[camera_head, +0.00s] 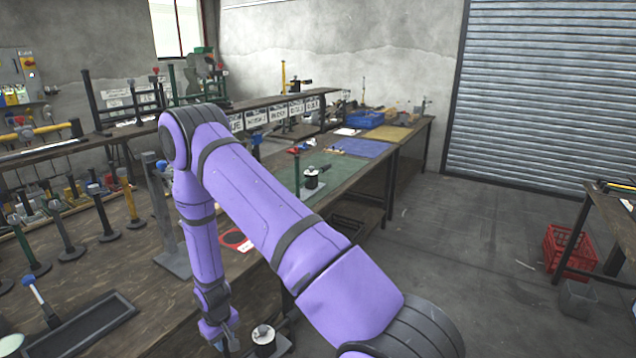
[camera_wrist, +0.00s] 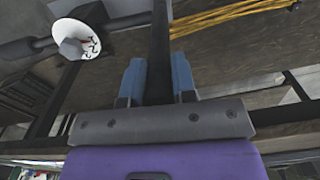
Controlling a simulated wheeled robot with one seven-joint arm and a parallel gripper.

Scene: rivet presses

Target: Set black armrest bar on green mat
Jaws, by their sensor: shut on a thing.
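My gripper (camera_wrist: 158,82) has two blue fingers shut on a dark upright bar, the black armrest bar (camera_wrist: 160,45), in the wrist view. The bar runs up out of the picture between the fingers, so its far end is hidden. In the head view my arm reaches down to the near bench at the bottom edge, and the held bar cannot be made out there. The green mat (camera_head: 345,171) lies on the long bench beyond my arm, partly hidden by it, apart from my gripper.
A black-and-white spool-like part (camera_head: 312,178) stands on the green mat. A blue mat (camera_head: 360,148) and a yellow mat (camera_head: 388,133) lie farther back. Several black posts (camera_head: 65,235) crowd the left bench. Another spool-like part (camera_head: 264,341) stands near my gripper.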

